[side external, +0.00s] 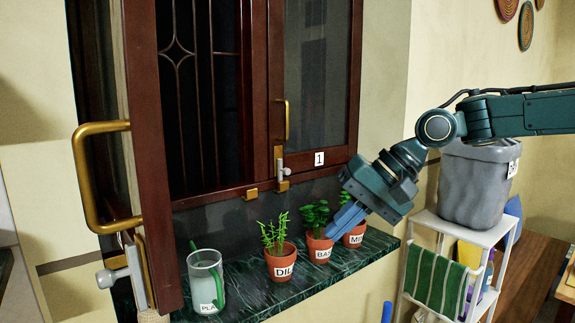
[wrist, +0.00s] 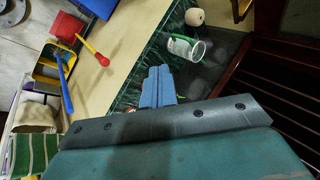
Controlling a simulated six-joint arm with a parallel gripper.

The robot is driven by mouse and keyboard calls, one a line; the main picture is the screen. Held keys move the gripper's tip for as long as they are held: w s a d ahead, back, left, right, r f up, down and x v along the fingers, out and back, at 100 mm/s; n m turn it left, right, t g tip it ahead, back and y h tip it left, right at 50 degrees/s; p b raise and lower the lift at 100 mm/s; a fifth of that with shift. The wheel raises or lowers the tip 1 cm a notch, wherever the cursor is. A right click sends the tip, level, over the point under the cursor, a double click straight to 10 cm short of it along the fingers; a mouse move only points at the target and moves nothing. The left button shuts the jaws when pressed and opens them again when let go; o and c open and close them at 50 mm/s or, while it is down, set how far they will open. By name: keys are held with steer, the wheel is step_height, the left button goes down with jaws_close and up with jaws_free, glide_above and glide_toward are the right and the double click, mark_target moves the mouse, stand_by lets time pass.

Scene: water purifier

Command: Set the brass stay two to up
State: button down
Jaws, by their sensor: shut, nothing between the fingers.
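A grey-handled stay with brass plates (side external: 128,275) is low on the open wooden sash at the left; I see no number on it. A similar stay with brass fittings (side external: 281,168) is low on the closed sash beside a label "1" (side external: 319,158). Its grey handle points up. My gripper (side external: 340,222) is shut and empty, with its blue fingers over the pots on the sill and apart from both stays. In the wrist view the shut fingers (wrist: 158,84) point toward the sill. Neither stay is clear there.
The green marble sill (side external: 245,292) carries a glass mug (side external: 205,283), a dill pot (side external: 281,262) and two other herb pots, the basil (side external: 318,243) and one more (side external: 355,236). The open sash with its brass handle (side external: 95,180) juts out left. A white shelf with a grey bin (side external: 478,185) stands right.

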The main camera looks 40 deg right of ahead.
steer(key=w+a+f+m+g+y, duration=0.2)
steer(key=w+a+f+m+y, duration=0.2)
steer(key=w+a+m, duration=0.1)
steer(key=w+a+f+m+g+y, duration=0.3)
steer(key=w+a+m, duration=0.3)
steer(key=w+a, duration=0.2)
steer(key=shift+w+f+g+y, duration=0.3)
steer(key=shift+w+f+y, duration=0.55)
steer(key=shift+w, duration=0.25)
steer(key=shift+a+f, duration=0.1)
steer(key=shift+a, duration=0.15)
steer(key=a, duration=0.9)
steer(key=shift+r, duration=0.4)
